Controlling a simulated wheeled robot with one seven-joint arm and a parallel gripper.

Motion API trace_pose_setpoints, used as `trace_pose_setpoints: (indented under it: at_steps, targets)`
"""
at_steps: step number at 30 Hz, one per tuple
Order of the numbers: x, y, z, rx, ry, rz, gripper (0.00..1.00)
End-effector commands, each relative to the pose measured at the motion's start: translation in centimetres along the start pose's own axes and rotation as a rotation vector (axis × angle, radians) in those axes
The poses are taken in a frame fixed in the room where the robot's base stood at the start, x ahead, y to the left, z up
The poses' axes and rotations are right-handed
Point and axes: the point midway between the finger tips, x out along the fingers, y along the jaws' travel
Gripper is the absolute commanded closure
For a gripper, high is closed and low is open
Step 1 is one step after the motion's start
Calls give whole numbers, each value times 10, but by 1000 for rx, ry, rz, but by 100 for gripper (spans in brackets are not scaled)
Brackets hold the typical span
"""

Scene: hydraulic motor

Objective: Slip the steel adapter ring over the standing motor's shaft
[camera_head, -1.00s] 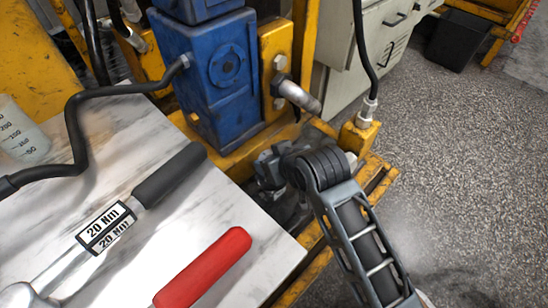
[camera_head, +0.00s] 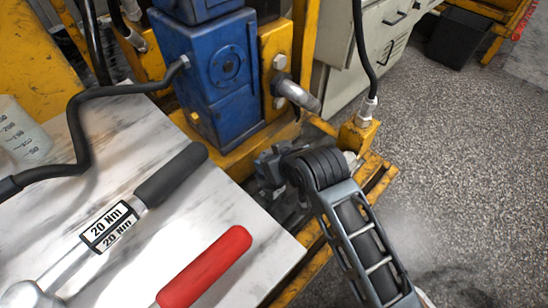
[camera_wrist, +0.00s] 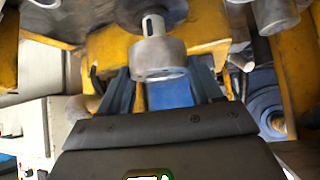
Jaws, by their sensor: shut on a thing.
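The steel adapter ring (camera_wrist: 158,61) is a grey, round collar with a narrower, slotted piece rising from it in the wrist view. I cannot tell whether that piece is its own neck or a shaft. My gripper (camera_wrist: 160,75) is shut on the collar, with a blue-grey finger on each side. In the head view my gripper (camera_head: 272,165) is low beside the yellow frame, partly hidden by my wrist. A blurred dark round body lies behind the ring in the wrist view; I cannot tell if it is the motor. The ring is hidden in the head view.
A hose fitting (camera_head: 366,108) is to the right. The table (camera_head: 130,125) holds a torque wrench (camera_head: 150,190) and a red handle (camera_head: 205,268).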

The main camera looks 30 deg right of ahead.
Motion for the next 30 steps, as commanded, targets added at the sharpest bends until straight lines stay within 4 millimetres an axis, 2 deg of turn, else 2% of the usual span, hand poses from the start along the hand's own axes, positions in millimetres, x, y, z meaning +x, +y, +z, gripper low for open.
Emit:
trace_pose_setpoints:
  at_steps: [30]
  targets:
    - [13, 0, 13, 0, 2, 0, 89]
